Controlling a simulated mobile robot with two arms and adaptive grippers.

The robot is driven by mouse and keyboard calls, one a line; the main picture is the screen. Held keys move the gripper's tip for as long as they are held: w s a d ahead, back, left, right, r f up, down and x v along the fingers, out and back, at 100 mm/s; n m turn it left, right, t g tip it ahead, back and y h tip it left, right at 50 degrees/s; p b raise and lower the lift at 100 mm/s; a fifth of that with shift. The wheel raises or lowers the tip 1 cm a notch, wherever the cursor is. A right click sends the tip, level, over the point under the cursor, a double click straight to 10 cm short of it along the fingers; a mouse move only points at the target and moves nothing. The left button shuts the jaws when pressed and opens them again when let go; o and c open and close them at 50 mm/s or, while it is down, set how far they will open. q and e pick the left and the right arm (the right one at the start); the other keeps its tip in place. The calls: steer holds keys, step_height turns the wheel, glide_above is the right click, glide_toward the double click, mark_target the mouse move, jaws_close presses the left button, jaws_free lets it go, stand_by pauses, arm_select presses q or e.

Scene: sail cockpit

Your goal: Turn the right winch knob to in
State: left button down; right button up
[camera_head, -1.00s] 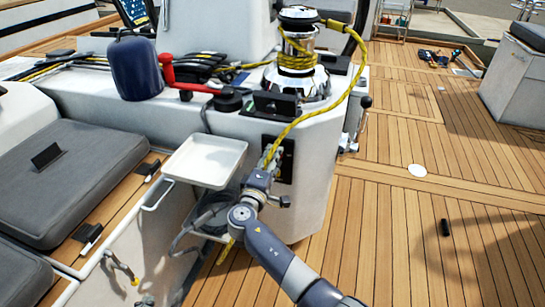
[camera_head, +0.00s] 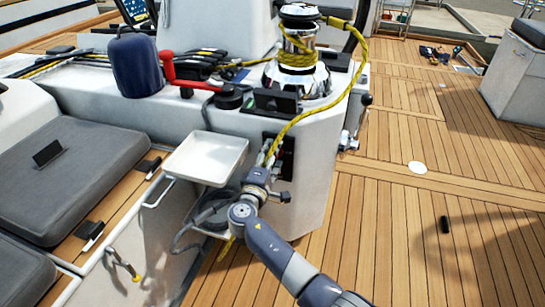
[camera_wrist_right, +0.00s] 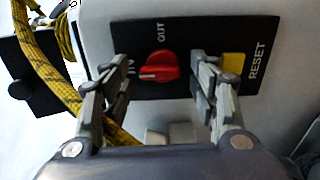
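The winch panel is a black plate (camera_wrist_right: 182,88) on the white console, also visible in the head view (camera_head: 287,160). It carries a red knob (camera_wrist_right: 159,67) between my right gripper's fingers. "IN" is printed left of the knob and "OUT" above it. The knob's ridge, with a pale mark, lies about sideways, its marked end toward "IN". My right gripper (camera_wrist_right: 162,88) is open, one finger on each side of the knob, with visible gaps. In the head view it (camera_head: 267,161) is at the panel, partly behind rope. My left gripper is not in view.
A yellow button (camera_wrist_right: 231,66) labelled "RESET" sits near the right finger. Yellow rope (camera_wrist_right: 62,85) hangs by the left finger and runs up to the chrome winch (camera_head: 297,70). A white tray (camera_head: 206,155) juts out left of my arm. Wooden deck (camera_head: 400,230) lies open at right.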

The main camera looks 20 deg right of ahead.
steer(key=v, duration=1.2)
stand_by(0.3)
